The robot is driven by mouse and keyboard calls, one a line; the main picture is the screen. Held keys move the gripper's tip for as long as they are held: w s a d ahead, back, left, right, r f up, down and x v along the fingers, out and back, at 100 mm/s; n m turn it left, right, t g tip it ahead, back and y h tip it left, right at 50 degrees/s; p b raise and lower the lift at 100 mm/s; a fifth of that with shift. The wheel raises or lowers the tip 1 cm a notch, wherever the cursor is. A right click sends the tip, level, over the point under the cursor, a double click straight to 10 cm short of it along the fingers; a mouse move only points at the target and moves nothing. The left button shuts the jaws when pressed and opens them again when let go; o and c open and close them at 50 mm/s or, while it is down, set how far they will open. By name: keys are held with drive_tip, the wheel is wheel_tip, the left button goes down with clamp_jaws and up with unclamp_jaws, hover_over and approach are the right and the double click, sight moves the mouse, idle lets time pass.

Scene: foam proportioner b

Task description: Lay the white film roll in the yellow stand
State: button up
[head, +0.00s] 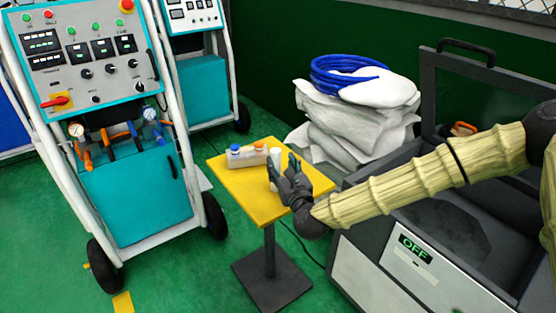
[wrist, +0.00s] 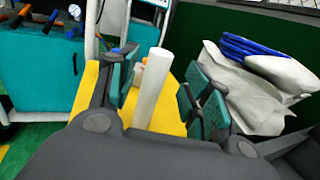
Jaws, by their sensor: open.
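The white film roll (head: 275,157) shows as a short white piece beside my gripper, over the yellow stand (head: 240,196). In the wrist view the roll (wrist: 151,88) is a long plain white cylinder between the two fingers, with gaps on both sides. Its lower end is hidden behind my gripper's body. The stand has a flat yellow top on a dark post and square base; its top also shows in the wrist view (wrist: 172,112). My gripper (head: 284,168) is open over the right part of the top, with green pads (wrist: 162,88) facing the roll.
A teal control cart (head: 135,195) is at the left. White bags with a coiled blue hose (head: 345,72) lie behind right. A grey machine (head: 400,265) is close at the right.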

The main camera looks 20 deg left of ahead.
drive_tip(key=v, duration=0.6)
drive_tip(key=shift+b, duration=0.35)
drive_tip(key=s+d+f+n+g+h, duration=0.1)
drive_tip(key=s+d+f+n+g, duration=0.35)
drive_tip(key=f, duration=0.55)
drive_tip(key=s+d+f+n+g+h, duration=0.1)
drive_tip(key=s+d+f+n, duration=0.4)
drive_tip(key=s+f, duration=0.4)
drive_tip(key=s+d+f+n+g+h, duration=0.25)
drive_tip(key=s+f+n, duration=0.3)
drive_tip(key=f, duration=0.55)
drive_tip(key=s+d+f+n+g+h, duration=0.2)
drive_tip(key=s+d+n, duration=0.5)
drive_tip(key=d, duration=0.6)
drive_tip(key=s+d+f+n+g+h, duration=0.3)
drive_tip(key=s+d+f+n+g, duration=0.2)
drive_tip(key=s+d, duration=0.7)
drive_tip(key=shift+s+d+f+n, duration=0.3)
drive_tip(key=shift+d+f+n, duration=0.5)
drive_tip(key=shift+d+n, duration=0.15)
drive_tip(key=shift+h, duration=0.25)
